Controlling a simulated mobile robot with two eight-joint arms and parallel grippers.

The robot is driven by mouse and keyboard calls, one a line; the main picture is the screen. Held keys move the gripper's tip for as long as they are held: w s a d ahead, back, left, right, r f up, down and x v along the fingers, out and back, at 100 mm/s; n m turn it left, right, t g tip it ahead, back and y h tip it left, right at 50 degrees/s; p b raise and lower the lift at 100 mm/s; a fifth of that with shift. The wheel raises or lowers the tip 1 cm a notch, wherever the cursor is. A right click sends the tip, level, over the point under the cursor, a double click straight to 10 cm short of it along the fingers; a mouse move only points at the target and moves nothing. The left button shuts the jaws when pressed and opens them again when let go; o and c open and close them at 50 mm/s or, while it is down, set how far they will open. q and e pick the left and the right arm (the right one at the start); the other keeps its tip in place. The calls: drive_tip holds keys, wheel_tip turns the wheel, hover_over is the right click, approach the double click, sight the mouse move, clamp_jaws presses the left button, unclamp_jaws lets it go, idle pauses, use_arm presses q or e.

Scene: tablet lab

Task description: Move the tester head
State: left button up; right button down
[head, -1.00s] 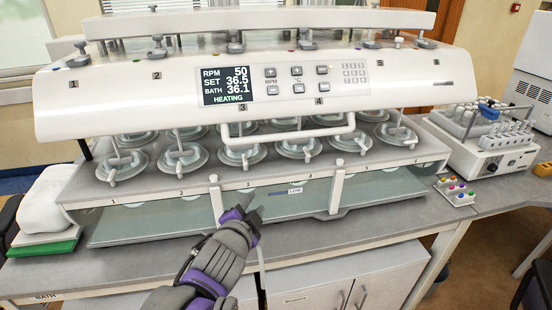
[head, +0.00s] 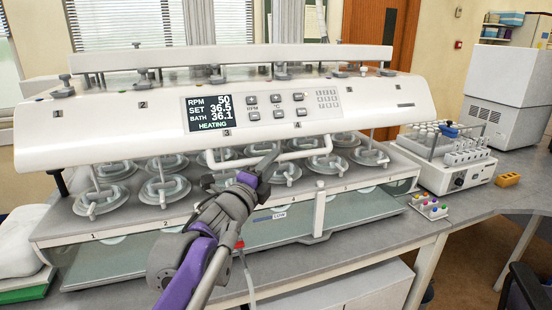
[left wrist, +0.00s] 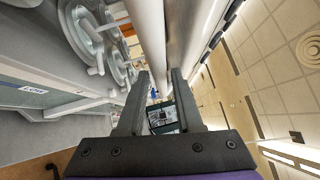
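The tester head (head: 365,110) is the long white unit with a lit display (head: 212,112), raised above the vessels. A white U-shaped handle bar (head: 318,151) runs along its lower front. My left gripper (head: 266,164) is at the left part of this bar, overlapping it in the head view. In the left wrist view its two dark fingers (left wrist: 159,80) stand apart, with the pale bar (left wrist: 148,35) running down toward the gap between the tips. I cannot tell whether they touch it. My right gripper is in neither view.
Several lidded vessels (head: 166,188) sit in the bath deck (head: 120,223) under the head. A tube rack on a white device (head: 460,172) and a small tray of coloured caps (head: 428,207) are at the right. Bare bench (head: 365,246) lies in front of the bath.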

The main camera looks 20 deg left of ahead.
use_arm(q)
drive_tip(key=shift+x, duration=1.3)
clamp_jaws()
idle(0.5)
